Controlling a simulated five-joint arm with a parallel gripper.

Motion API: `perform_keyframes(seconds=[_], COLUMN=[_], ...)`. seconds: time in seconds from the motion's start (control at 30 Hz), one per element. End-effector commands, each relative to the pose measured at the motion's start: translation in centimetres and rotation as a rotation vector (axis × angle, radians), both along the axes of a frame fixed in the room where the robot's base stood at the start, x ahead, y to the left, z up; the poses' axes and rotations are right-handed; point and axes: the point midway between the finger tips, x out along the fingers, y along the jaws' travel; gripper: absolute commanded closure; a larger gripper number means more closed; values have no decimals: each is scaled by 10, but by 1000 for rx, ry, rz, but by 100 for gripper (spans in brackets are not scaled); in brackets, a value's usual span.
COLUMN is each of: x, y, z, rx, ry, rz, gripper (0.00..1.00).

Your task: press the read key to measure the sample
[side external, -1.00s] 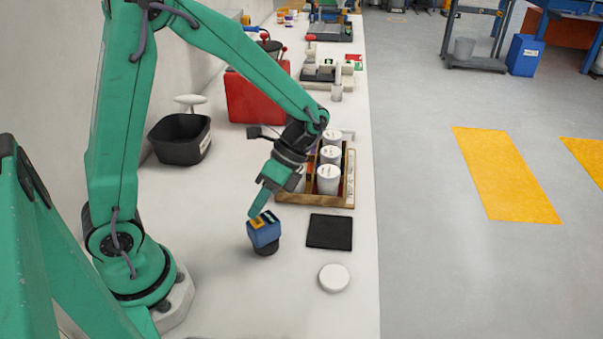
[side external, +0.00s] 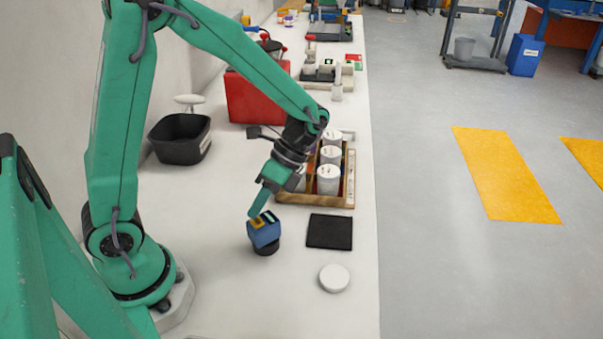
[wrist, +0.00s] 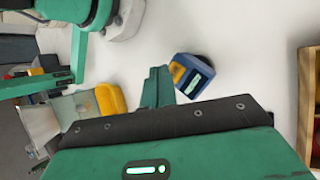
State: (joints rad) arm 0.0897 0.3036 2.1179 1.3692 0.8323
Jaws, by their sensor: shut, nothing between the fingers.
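A small blue meter (side external: 264,231) with a yellow-orange patch and a small display on top stands on a dark round base on the white bench. In the wrist view the blue meter (wrist: 194,80) lies just beyond and right of the fingertips, its yellow part nearest them. My gripper (side external: 252,213) is shut and empty, pointing down with its tips at the yellow patch's edge. It also shows in the wrist view (wrist: 158,72). I cannot tell whether the tips touch the meter. The read key itself is too small to make out.
A black square pad (side external: 330,231) and a white round lid (side external: 334,278) lie right of the meter. A wooden tray (side external: 316,200) holds several white jars behind it. A black tub (side external: 180,138) and a red box (side external: 246,100) stand farther back. The front bench is clear.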

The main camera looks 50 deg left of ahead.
Motion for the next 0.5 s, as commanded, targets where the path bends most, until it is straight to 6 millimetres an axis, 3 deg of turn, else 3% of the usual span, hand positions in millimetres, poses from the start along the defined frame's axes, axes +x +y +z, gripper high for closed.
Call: perform_keyframes(seconds=[0.5], x=[0], y=[1], z=[-8], rx=[-2], ry=[0], rz=[2], gripper=[100])
